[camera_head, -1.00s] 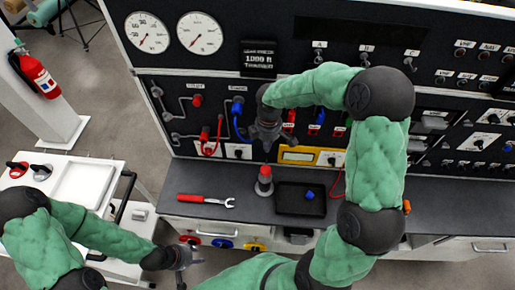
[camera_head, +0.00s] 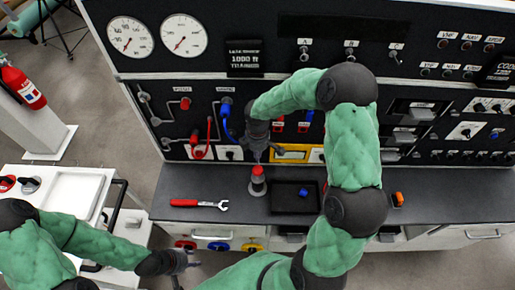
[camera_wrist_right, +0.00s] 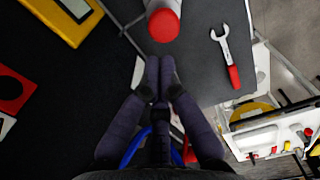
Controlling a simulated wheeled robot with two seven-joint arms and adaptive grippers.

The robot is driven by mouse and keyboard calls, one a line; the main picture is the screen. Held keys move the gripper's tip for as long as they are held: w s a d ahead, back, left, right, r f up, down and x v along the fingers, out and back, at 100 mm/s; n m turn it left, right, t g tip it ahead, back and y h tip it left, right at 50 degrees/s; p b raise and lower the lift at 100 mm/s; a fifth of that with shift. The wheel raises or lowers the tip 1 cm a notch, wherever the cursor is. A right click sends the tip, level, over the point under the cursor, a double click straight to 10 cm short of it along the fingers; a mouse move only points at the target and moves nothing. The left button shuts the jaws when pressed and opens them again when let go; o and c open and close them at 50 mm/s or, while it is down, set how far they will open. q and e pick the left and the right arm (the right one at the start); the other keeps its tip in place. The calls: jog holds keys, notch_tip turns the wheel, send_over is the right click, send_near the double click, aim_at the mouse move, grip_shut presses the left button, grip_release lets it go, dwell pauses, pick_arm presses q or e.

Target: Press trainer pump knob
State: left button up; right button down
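The pump knob (camera_head: 258,176) has a red top on a grey cylindrical body and stands upright on the dark bench top. Its round red cap also shows at the top of the right wrist view (camera_wrist_right: 164,24). My right gripper (camera_head: 258,158) points down just above the knob in the head view. In the right wrist view its two dark fingers (camera_wrist_right: 160,68) are together with nothing between them, and a small gap shows between the fingertips and the cap. My left gripper (camera_head: 190,262) is low at the left, away from the bench top; its fingers are too small to read.
A red-handled wrench (camera_head: 199,204) lies left of the knob, and a black tray (camera_head: 290,206) with a blue piece (camera_head: 303,192) lies right of it. The gauge panel (camera_head: 240,90) rises behind. A white cart (camera_head: 82,190) stands at the left.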

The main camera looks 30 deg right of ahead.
aim_at(257, 168)
pick_arm(q)
jog(key=shift+f, duration=0.3)
pick_arm(e)
notch_tip(257, 168, down, 7)
jog(key=shift+r, duration=0.1)
